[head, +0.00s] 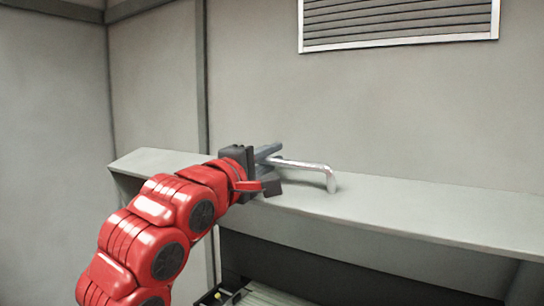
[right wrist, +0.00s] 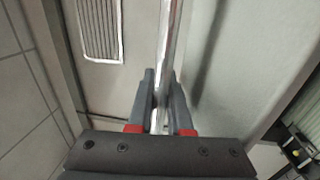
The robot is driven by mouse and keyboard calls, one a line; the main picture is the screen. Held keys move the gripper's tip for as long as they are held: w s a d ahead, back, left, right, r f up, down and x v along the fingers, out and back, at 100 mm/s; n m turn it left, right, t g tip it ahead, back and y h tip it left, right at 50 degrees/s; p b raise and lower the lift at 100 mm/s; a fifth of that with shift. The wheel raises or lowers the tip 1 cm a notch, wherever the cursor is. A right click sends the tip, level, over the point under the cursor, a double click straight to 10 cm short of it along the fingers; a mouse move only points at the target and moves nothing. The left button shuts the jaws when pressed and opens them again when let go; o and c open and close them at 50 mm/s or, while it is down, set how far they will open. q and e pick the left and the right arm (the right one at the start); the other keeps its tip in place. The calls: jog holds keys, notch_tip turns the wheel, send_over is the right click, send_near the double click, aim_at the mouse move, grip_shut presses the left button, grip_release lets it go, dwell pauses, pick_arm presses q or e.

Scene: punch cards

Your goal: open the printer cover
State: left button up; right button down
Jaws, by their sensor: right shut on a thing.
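The printer cover (head: 420,203) is a long light grey panel running across the head view. A shiny metal bar handle (head: 318,166) stands up from its top, with its bent right end on the panel. My right gripper (head: 270,168) is shut on this handle near its left part, which the fingers hide. In the right wrist view the bar (right wrist: 167,45) runs between the two grey fingers of my gripper (right wrist: 163,95). My left gripper is not in view.
Below the cover's front edge is a dark opening with a pale slatted part (head: 275,297) at the bottom. Grey walls stand behind and to the left. A louvred vent (head: 400,22) is on the back wall. The space above the cover is clear.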

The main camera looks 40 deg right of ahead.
jog(key=shift+a+f+b, duration=0.1)
jog(key=shift+f+b, duration=0.2)
jog(key=shift+t+h, duration=0.3)
jog(key=shift+h, duration=0.3)
jog(key=a+f+b, duration=0.1)
jog(key=b, duration=0.1)
jog(key=s+a+f+b, duration=0.1)
jog(key=f+b, duration=0.1)
jog(key=a+f+b, duration=0.2)
jog(key=b, duration=0.1)
jog(key=shift+s+a, duration=0.1)
jog(key=shift+s, duration=0.25)
jog(key=shift+s+a, duration=0.1)
jog(key=shift+a, duration=0.05)
